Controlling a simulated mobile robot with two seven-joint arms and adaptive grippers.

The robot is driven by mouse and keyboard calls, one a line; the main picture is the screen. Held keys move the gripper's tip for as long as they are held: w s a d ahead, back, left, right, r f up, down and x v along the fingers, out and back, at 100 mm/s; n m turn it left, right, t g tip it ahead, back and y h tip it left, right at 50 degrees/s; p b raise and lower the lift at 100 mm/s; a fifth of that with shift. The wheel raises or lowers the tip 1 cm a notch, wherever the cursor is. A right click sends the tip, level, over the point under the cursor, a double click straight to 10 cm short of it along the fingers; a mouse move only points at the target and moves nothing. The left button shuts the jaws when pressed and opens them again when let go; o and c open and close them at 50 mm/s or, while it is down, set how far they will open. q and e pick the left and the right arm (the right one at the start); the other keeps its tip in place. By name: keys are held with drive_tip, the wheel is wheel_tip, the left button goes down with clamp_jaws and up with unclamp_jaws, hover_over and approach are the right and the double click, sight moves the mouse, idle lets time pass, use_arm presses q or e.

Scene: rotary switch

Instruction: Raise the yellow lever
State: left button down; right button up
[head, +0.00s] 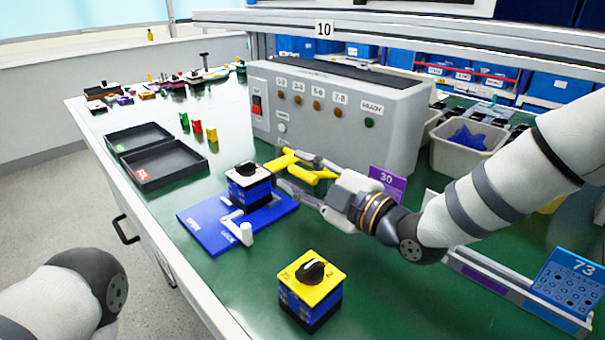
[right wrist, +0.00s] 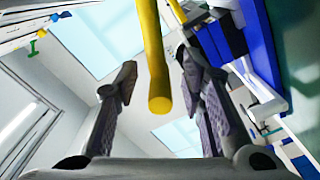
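The yellow lever (head: 283,161) sticks out in front of the grey control box (head: 385,135). Its bar also shows in the right wrist view (right wrist: 154,60), running between my finger pads. My right gripper (head: 303,176) is at the lever, with one finger above and one below its bar in the head view. In the right wrist view the fingers (right wrist: 158,75) are apart, with gaps on both sides of the bar. Parts of the lever are hidden behind the fingers. My left gripper is out of view; only part of my left arm shows at bottom left.
A blue plate (head: 205,232) carrying a blue rotary switch (head: 250,190) and a white lock handle (head: 240,231) lies left of my gripper. A yellow-topped rotary switch (head: 311,290) stands in front. Black trays (head: 165,165) lie at left. Green table surface is clear around the front switch.

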clamp_jaws()
